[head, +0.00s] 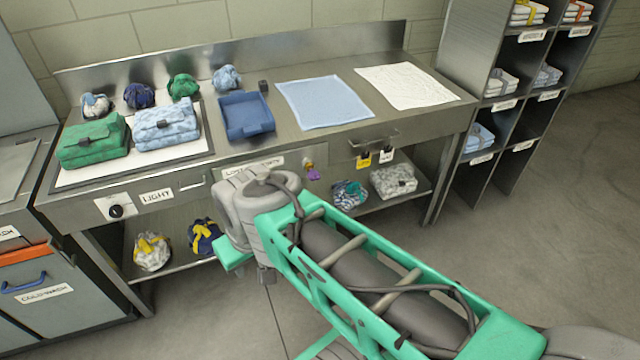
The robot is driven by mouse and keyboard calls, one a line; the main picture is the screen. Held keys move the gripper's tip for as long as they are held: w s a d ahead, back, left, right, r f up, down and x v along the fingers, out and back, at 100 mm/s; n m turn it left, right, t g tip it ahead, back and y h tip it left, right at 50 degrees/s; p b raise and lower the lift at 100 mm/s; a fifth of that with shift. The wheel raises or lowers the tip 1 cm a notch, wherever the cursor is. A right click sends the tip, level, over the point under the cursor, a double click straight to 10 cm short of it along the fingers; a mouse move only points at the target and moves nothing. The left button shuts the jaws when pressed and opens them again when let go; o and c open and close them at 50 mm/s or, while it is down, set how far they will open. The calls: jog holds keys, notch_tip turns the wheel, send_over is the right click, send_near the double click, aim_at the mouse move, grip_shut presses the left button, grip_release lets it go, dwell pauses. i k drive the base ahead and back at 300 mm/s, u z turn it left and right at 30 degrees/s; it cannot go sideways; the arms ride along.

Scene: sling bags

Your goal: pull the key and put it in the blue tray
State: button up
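The blue tray (233,103) lies on the steel counter, left of the middle. A small brass lock or key (308,163) shows on the counter's front panel, with a purple tag (314,174) hanging below it. It is too small to tell the key from the lock. My green and grey arm reaches in from the lower right and ends in front of the counter, left of and below the purple tag. My gripper's fingers cannot be made out, so whether it is open or shut does not show.
Folded green (93,142) and pale blue (165,126) bundles lie left of the tray. A pale blue cloth (324,103) and white cloth (407,86) lie right. Yellow and white tags (363,160) hang from the front panel. A shelf unit (470,45) stands right.

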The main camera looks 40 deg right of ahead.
aim_at(245, 117)
jog(key=z, duration=0.6)
jog(key=k, duration=0.1)
jog(key=u, duration=1.3)
jog(key=i, duration=0.55)
jog(key=z, duration=0.65)
jog(key=i, duration=0.5)
jog(key=z, duration=0.65)
